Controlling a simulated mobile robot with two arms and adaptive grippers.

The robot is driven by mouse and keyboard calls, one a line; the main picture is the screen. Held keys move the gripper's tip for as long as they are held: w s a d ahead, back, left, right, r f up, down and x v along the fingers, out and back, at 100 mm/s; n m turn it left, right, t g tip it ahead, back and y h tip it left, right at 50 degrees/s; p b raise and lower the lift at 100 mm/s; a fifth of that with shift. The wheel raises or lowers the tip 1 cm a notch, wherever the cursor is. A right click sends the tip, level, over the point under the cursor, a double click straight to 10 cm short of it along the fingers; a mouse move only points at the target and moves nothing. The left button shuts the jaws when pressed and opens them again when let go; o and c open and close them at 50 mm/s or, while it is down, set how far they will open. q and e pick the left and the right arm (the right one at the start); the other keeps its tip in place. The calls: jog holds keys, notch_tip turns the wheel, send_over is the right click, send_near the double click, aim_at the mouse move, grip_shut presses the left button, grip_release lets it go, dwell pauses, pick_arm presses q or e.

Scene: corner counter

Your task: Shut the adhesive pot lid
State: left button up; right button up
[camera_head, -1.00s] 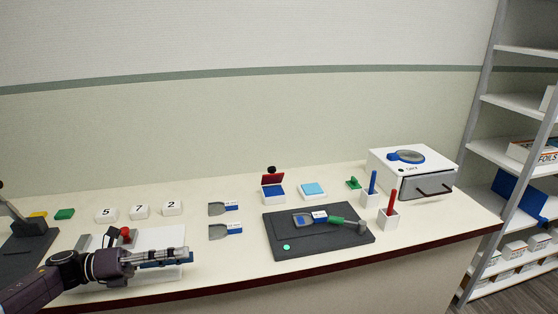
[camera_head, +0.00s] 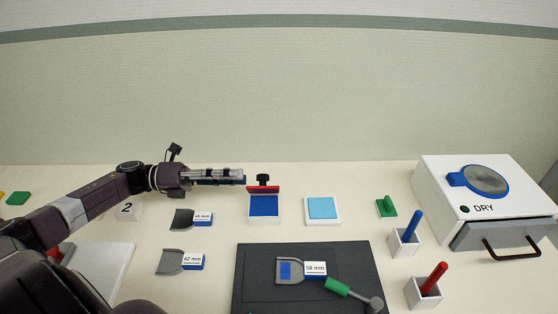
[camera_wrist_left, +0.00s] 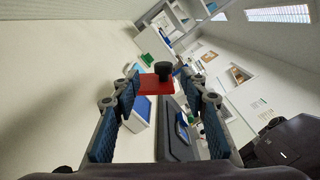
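The adhesive pot (camera_head: 264,210) is a white square box with a blue inside, in the middle of the counter. Its red lid (camera_head: 264,190) with a black knob (camera_head: 263,180) stands open, raised along the pot's back edge. My left gripper (camera_head: 243,179) points right, with its fingertips just left of the lid and about level with the knob. In the left wrist view, its blue-padded fingers (camera_wrist_left: 161,95) are apart and empty. The red lid (camera_wrist_left: 155,86) and knob (camera_wrist_left: 163,70) show ahead between the fingertips; contact cannot be told. My right gripper is not in view.
A light-blue pad (camera_head: 323,208) lies right of the pot, with a green-handled piece (camera_head: 387,207) beyond it. A dark mat (camera_head: 255,290) with a labelled scraper is in front. A white dryer box (camera_head: 470,200) stands far right.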

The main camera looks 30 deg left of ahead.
aim_at(263, 177)
pick_arm(q)
jog(key=d, duration=0.1)
jog(key=w+d+p, duration=0.1)
jog(key=d, duration=0.1)
jog(key=shift+w+d+r, duration=0.25)
jog(key=shift+d+r, duration=0.1)
jog(key=shift+r, duration=0.05)
jog(key=shift+p+x, duration=0.55)
jog(key=shift+x, duration=0.7)
jog(key=shift+w+d+f, duration=0.2)
jog(key=shift+w+d, duration=0.05)
jog(key=shift+w, duration=0.05)
jog(key=shift+d, duration=0.2)
grip_shut()
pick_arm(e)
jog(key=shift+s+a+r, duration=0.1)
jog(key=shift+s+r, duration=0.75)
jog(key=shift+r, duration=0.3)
